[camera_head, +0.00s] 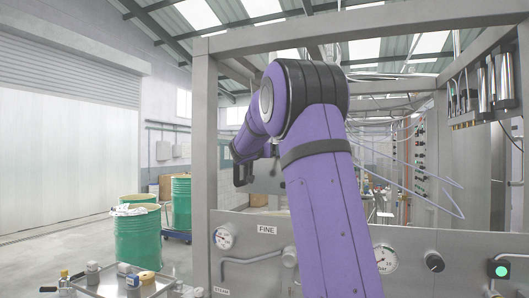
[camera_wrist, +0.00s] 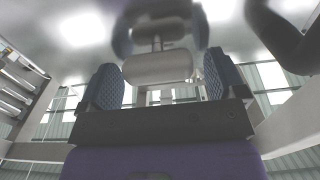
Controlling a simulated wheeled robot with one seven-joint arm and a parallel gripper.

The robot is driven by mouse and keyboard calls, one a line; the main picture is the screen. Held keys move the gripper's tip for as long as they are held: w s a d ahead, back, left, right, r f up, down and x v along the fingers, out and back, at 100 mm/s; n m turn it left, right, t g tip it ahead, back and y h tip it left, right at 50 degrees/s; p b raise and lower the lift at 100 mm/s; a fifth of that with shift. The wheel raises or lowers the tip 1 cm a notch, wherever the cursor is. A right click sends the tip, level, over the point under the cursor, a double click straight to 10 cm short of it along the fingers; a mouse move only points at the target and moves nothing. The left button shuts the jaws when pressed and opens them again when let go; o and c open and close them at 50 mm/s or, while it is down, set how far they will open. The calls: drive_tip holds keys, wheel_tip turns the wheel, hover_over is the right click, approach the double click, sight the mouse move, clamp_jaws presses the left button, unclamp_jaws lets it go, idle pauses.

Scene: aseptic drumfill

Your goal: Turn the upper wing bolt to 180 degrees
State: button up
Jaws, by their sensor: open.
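My gripper (camera_wrist: 162,78) is open in the wrist view, with a blue textured pad on each side. A pale metal rounded piece (camera_wrist: 158,68) shows between the pads, with a gap on both sides. A blurred, darker rounded form (camera_wrist: 160,22) is above it. I cannot tell whether either is the upper wing bolt. In the head view my purple arm reaches up and bends away to the left, and its dark end hangs near the frame's left post. No wing bolt can be made out in the head view.
A steel frame post (camera_head: 204,160) stands close by my arm. A panel with a left gauge (camera_head: 224,237), a right gauge (camera_head: 385,258) and a black knob (camera_head: 434,262) lies in front. Green drums (camera_head: 137,240) and a cart (camera_head: 105,284) are left. Open floor lies far left.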

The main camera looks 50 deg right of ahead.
drive_tip(key=shift+w+d, duration=0.1)
drive_tip(key=shift+d, duration=0.1)
drive_tip(key=c, duration=0.9)
